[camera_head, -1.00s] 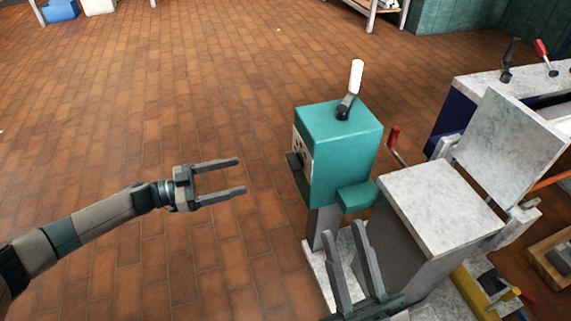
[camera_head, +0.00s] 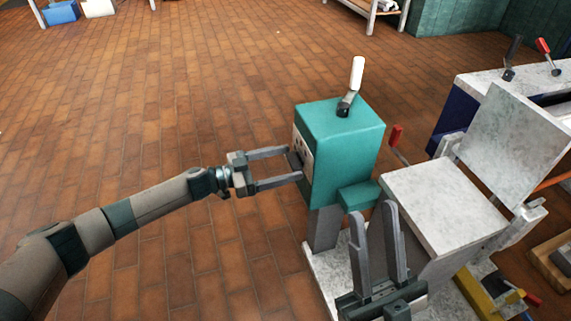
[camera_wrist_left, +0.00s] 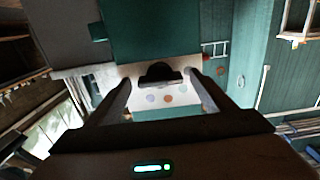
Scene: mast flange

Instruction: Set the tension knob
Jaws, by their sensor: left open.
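The teal machine head (camera_head: 345,150) stands on a grey post, with a pale panel on its left face. A dark knob (camera_wrist_left: 160,72) sticks out of that panel (camera_wrist_left: 145,100), above several coloured dots, in the left wrist view. In the head view the knob (camera_head: 294,159) is mostly hidden at my fingertips. My left gripper (camera_head: 292,163) is open, its tips close to the panel, one on each side of the knob. I cannot tell whether they touch it. My right gripper (camera_head: 371,212) is open and empty, in front of the machine's lower part.
A white-handled lever (camera_head: 356,75) stands on the machine's top, and a red-handled lever (camera_head: 396,138) is at its right side. A pale slab-topped block (camera_head: 440,205) with a raised plate (camera_head: 510,140) stands to the right. The floor at left is clear.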

